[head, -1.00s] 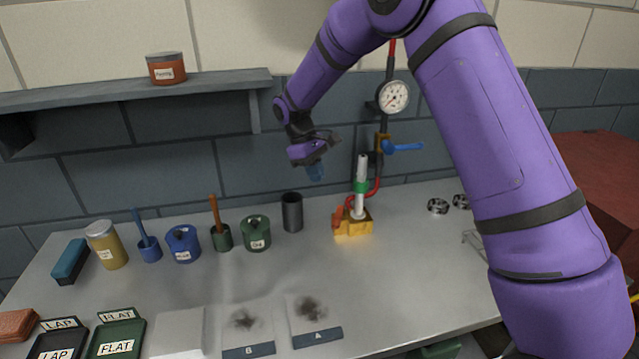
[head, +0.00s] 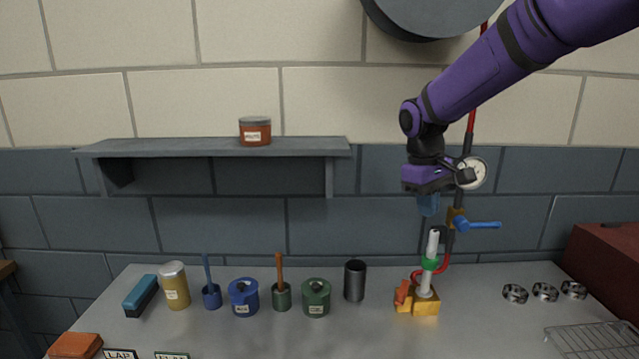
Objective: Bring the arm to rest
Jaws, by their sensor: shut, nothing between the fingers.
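My purple arm reaches in from the upper right in the head view. My gripper (head: 429,206) hangs at its end, pointing down, above the bench and in front of the wall.
On the bench (head: 250,335) stand a dark cup (head: 355,281), a green pot (head: 316,297), a blue pot (head: 243,297) and a yellow jar (head: 175,286). Several metal rings (head: 545,292) and a wire rack (head: 592,337) lie at right. A shelf (head: 190,148) holds an orange tin (head: 255,131).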

